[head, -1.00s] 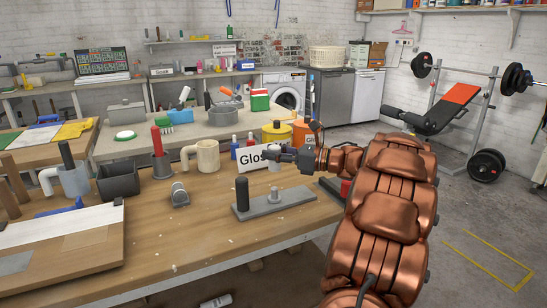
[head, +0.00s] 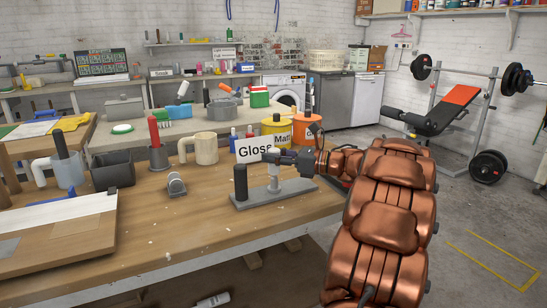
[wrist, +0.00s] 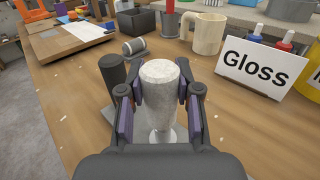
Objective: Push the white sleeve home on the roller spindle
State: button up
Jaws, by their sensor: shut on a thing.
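The white sleeve (wrist: 160,82), mottled and upright, stands between the two fingers of my gripper (wrist: 163,102) in the wrist view. In the head view, the sleeve (head: 275,170) shows as a pale column below my gripper (head: 276,157), which is shut on it. The sleeve is above the light grey spindle foot (head: 274,187) on a grey base plate (head: 258,198). The spindle shaft is mostly hidden, and I cannot tell how far down the sleeve sits. A dark upright post (head: 240,182) stands at the plate's left end, and it also shows in the wrist view (wrist: 113,74).
A white "Gloss" sign (head: 255,147) stands close behind the sleeve. A beige mug (head: 204,148) and a grey roller-shaped piece (head: 176,184) are to the left. A dark bin (head: 113,171) stands farther left. The bench front (head: 170,235) is mostly clear.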

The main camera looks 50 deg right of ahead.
aim_at(274, 172)
jog(key=shift+f+b, duration=2.6)
jog(key=shift+b, duration=0.9)
jog(key=o, duration=1.1)
jog(key=v, duration=1.2)
jog(key=shift+r, duration=0.1)
